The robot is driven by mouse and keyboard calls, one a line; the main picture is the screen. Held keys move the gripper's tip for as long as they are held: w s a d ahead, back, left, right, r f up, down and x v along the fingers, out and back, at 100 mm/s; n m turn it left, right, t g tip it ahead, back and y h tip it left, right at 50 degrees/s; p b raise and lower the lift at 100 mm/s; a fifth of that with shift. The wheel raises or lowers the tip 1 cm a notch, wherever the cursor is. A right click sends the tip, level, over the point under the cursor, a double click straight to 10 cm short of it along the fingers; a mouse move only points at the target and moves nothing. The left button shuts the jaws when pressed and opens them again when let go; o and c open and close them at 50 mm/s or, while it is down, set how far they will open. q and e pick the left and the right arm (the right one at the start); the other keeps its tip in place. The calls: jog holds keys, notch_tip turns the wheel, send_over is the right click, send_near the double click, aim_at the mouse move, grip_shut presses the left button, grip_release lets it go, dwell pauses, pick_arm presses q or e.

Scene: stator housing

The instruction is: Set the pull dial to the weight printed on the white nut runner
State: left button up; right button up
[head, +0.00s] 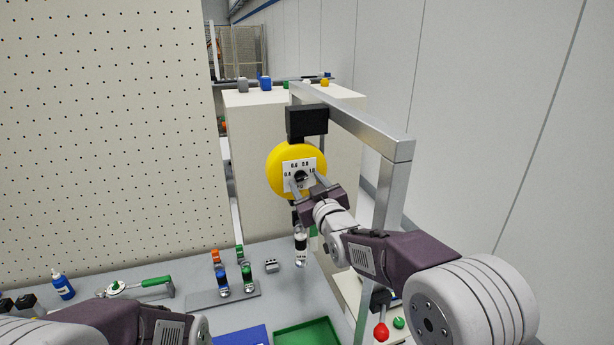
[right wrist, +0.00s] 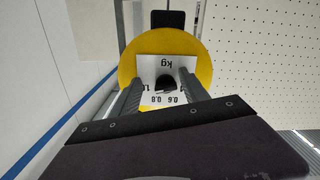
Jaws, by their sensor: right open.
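The pull dial is a yellow disc (head: 276,160) with a white scale plate, hanging from a black block on a metal frame. Its scale reads 0.4, 0.6, 0.8 and 1.0 in the head view. In the right wrist view the yellow dial (right wrist: 195,47) appears upside down with "kg" on its plate. My right gripper (head: 307,183) is open, its fingers on either side of the dark centre knob (right wrist: 165,82); contact cannot be told. A white and black tool (head: 300,240), apparently the white nut runner, hangs below the dial. Its print is unreadable. My left gripper is out of view.
The metal frame post (head: 389,200) stands right of the dial. Below are a grey bench with blue (head: 222,283) and green (head: 247,277) tools, a green tray (head: 308,337) and a blue mat (head: 242,338). A pegboard (head: 100,130) rises at left.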

jog(key=shift+s+a+r, duration=0.1)
jog(key=shift+a+r, duration=0.05)
jog(key=shift+a, duration=0.1)
jog(key=shift+s+a+r, duration=0.15)
jog(key=shift+s+r, duration=0.15)
jog(key=shift+s, duration=0.4)
jog(key=shift+w+d+f, duration=0.15)
jog(key=shift+w+d, duration=0.05)
jog(key=shift+w, duration=0.05)
grip_shut()
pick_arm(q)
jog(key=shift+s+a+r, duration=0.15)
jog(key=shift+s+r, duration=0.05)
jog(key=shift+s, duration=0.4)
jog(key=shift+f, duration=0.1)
